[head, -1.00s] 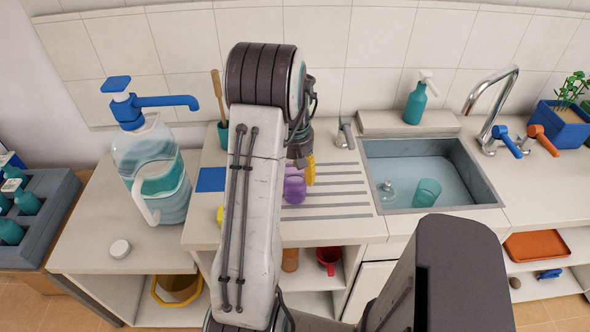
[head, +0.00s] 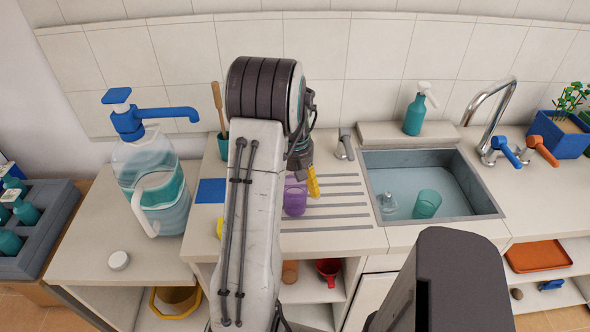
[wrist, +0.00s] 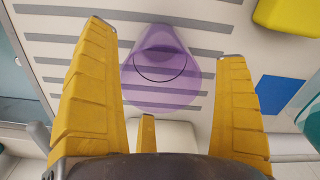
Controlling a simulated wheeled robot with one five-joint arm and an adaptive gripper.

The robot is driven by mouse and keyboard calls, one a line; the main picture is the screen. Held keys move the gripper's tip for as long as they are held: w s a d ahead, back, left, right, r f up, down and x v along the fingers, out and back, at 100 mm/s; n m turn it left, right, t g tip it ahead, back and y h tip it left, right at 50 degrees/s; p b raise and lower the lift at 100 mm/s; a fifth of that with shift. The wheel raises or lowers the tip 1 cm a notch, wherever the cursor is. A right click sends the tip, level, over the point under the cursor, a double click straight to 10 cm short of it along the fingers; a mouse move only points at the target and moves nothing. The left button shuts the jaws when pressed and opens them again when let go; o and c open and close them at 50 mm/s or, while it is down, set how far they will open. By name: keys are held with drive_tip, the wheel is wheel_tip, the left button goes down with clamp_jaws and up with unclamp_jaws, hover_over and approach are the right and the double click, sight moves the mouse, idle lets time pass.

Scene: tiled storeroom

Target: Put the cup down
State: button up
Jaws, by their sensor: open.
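The purple cup (head: 295,198) stands on the grooved draining area (head: 335,218) of the counter, left of the sink. My gripper (head: 312,182) is at the cup, partly hidden behind my arm in the head view. In the wrist view the see-through purple cup (wrist: 160,70) lies between and beyond the spread yellow fingers of my gripper (wrist: 165,85). The fingers are open, with visible gaps on both sides of the cup.
The sink (head: 450,212) at right holds a teal glass (head: 427,203) and a clear item. A blue square (head: 210,190) and a yellow object (wrist: 288,18) lie near the cup. A big water jug (head: 152,185) stands at left.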

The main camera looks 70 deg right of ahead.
wheel_tip(320, 180, up, 12)
drive_tip(key=b, duration=0.4)
drive_tip(key=w+a+r+n+t+h, duration=0.1)
drive_tip(key=w+a+r+n, duration=0.1)
drive_tip(key=w+a, duration=0.7)
drive_tip(key=w+a+r+n, duration=0.1)
drive_tip(key=w+a+n, duration=0.2)
drive_tip(key=w+a, duration=0.6)
drive_tip(key=a+f+n+t, duration=0.1)
drive_tip(key=a+n, duration=0.1)
drive_tip(key=a, duration=1.1)
drive_tip(key=shift+o, duration=0.2)
drive_tip(key=s+a+f+n+t+y, duration=0.1)
drive_tip(key=s+a+f+n, duration=0.1)
drive_tip(key=a, duration=0.8)
drive_tip(key=shift+s+a+f+n+t, duration=0.4)
drive_tip(key=shift+s+f, duration=0.35)
drive_tip(key=shift+s, duration=0.5)
drive_tip(key=shift+s+a+f, duration=0.15)
drive_tip(key=shift+s+f, duration=0.05)
